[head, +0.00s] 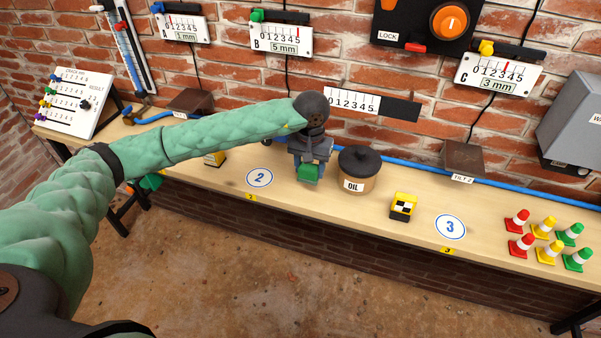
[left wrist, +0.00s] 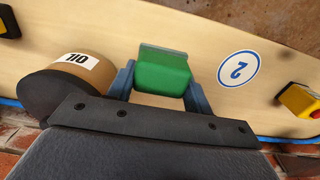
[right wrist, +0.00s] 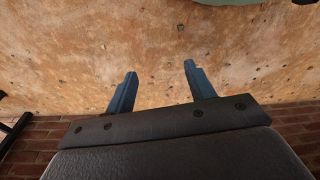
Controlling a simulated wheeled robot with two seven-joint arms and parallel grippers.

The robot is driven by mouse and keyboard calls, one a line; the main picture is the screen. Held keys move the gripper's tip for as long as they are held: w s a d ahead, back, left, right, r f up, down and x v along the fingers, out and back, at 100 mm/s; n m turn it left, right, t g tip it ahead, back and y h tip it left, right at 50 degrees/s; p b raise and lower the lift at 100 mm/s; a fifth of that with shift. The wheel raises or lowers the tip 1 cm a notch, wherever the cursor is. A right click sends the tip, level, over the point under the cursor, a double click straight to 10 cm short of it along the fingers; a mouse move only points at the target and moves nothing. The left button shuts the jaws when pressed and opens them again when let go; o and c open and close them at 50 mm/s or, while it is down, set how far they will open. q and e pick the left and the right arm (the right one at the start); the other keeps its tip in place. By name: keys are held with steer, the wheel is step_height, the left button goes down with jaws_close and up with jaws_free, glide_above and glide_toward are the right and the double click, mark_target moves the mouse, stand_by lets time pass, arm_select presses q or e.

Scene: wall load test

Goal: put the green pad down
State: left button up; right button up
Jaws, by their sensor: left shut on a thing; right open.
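The green pad (head: 308,172) is a small green block at the front part of the bench, between the blue-ringed 2 mark (head: 259,178) and the oil pot. My left gripper (head: 310,160) points down and is shut on it. In the left wrist view the green pad (left wrist: 163,72) sits between the two blue fingers, over the wooden top. I cannot tell whether its underside touches the bench. My right gripper (right wrist: 155,85) is open and empty, with bare floor in its view. It does not show in the head view.
The oil pot (head: 358,170) with a black lid stands just right of my left gripper. A yellow-black block (head: 403,207), the 3 mark (head: 450,227) and several cones (head: 548,238) are farther right. A blue pipe (head: 400,168) runs along the back. The 2 mark is uncovered.

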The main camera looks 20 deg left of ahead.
mark_target(301, 169)
arm_select(q)
steer(key=a, duration=0.1)
steer(key=a+f, duration=0.1)
steer(key=w+a+p, duration=0.1)
steer(key=shift+f, duration=0.35)
steer(key=shift+s+f, duration=0.1)
steer(key=shift+f, duration=0.15)
steer(key=shift+f+p, duration=1.2)
steer(key=shift+f, duration=0.6)
arm_select(e)
step_height(301, 169, down, 8)
steer(key=s+d, duration=0.2)
steer(key=d, duration=0.1)
steer(key=shift+s+t, duration=0.35)
steer(key=shift+t, duration=0.05)
arm_select(q)
steer(key=shift+f, duration=0.1)
arm_select(e)
steer(key=shift+a, duration=0.1)
steer(key=shift+w+r, duration=0.1)
arm_select(q)
steer(key=o, duration=0.7)
steer(key=shift+o, duration=1.4)
arm_select(e)
steer(key=shift+w+a+r, duration=0.1)
steer(key=shift+w+r, duration=0.1)
steer(key=shift+r, duration=0.05)
steer(key=shift+s, duration=0.1)
